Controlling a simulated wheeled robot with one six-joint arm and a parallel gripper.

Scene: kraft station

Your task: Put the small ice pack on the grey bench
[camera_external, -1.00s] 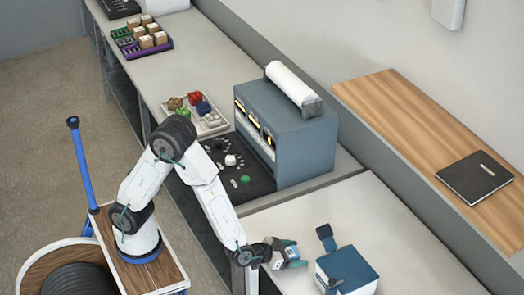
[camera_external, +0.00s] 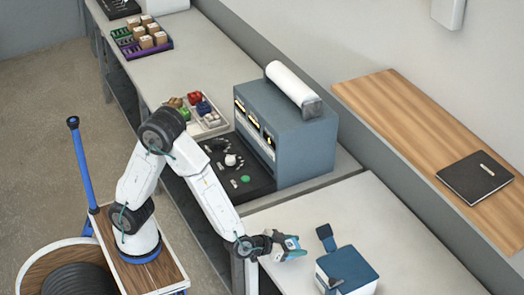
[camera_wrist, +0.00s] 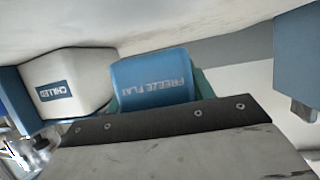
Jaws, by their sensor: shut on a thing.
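The small ice pack is blue with a pale "FREEZE FLAT" label, which shows in the wrist view (camera_wrist: 152,80); in the external view it is a small blue shape (camera_external: 294,243) at the end of my arm. My gripper (camera_external: 285,247) is shut on it, just above the near part of the pale grey bench (camera_external: 375,210). Part of the pack is hidden by the gripper. A white box marked "CHILLED" (camera_wrist: 62,85) shows at the left in the wrist view.
A blue-grey machine (camera_external: 290,135) with a white roll on top stands further back, with a black panel before it. A wooden shelf (camera_external: 400,115) bearing a black notebook (camera_external: 475,177) runs along the wall. Bench surface between box and machine is clear.

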